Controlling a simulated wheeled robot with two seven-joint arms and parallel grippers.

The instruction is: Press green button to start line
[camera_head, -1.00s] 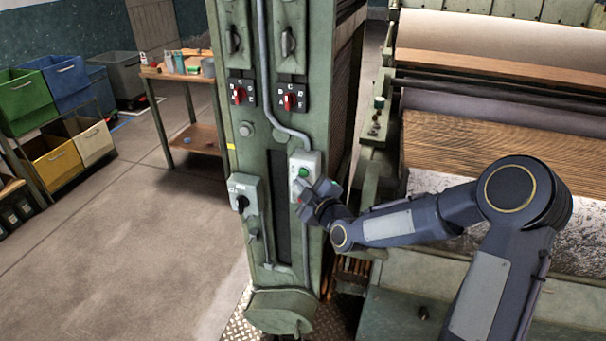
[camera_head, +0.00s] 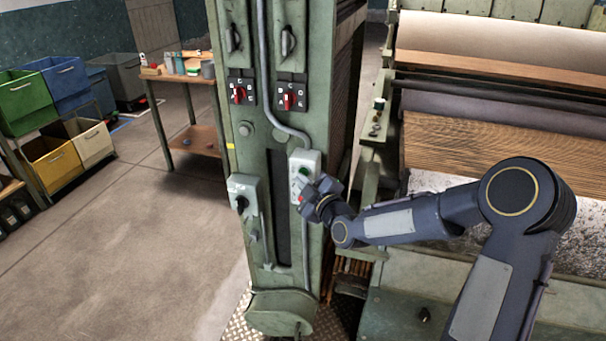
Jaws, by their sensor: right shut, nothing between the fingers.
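The green button (camera_head: 304,171) sits at the top of a pale control box (camera_head: 305,158) on the green machine column (camera_head: 278,215). It looks darker now and is partly covered by my right gripper. My right gripper (camera_head: 302,182) is shut and empty, its tips at the front of the box, at or just below the green button. I cannot tell for certain whether they touch it. A red spot, low on the box, shows just beside the gripper. My left gripper is not in view.
Two red rotary switches (camera_head: 289,97) are higher on the column, and a grey box with a black knob (camera_head: 242,194) is to the left. The loom (camera_head: 490,145) fills the right. A small table (camera_head: 190,125) and coloured bins (camera_head: 60,85) stand at left.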

